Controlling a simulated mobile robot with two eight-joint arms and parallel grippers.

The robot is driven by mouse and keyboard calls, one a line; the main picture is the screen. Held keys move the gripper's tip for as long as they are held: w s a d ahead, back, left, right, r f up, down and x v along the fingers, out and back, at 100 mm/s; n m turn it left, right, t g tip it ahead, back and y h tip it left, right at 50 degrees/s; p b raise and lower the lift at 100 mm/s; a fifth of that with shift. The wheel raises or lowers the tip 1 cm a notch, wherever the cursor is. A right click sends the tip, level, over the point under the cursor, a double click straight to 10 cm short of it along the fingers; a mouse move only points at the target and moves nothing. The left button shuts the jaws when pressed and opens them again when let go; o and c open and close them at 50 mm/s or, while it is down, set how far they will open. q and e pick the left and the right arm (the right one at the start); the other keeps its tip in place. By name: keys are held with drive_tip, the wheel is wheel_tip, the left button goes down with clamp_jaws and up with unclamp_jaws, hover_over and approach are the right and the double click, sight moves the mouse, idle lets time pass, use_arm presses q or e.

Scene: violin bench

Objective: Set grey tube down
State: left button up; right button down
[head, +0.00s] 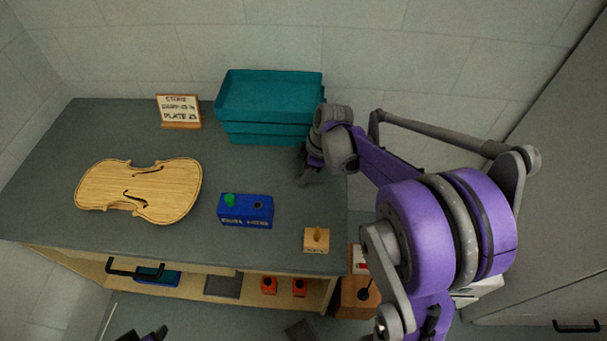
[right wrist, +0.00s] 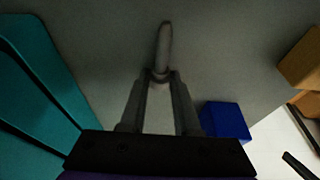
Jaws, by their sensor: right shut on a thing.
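I cannot tell whether the tube touches the bench. In the head view the tube is too small or hidden to make out. The blue block (head: 246,211) with a green peg and a dark hole stands left of and nearer than the gripper. A dark and purple part at the bottom edge seems to be my left gripper (head: 153,334), mostly cut off.
Stacked teal trays (head: 268,90) stand at the back. A violin plate (head: 140,190) lies at left, a sign (head: 180,111) behind it. A wooden block with a peg (head: 316,241) is near the front right corner. Bare bench (head: 290,172) lies between trays and blue block.

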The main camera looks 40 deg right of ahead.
sight(316, 179)
drive_tip(key=shift+f, duration=0.15)
drive_tip(key=c, duration=0.6)
unclamp_jaws()
drive_tip(key=shift+c, duration=0.2)
drive_tip(key=shift+r, duration=0.35)
drive_tip(key=p+v, duration=0.1)
drive_tip(key=v, duration=1)
drive_tip(key=shift+r, duration=0.3)
drive_tip(key=shift+d, duration=0.1)
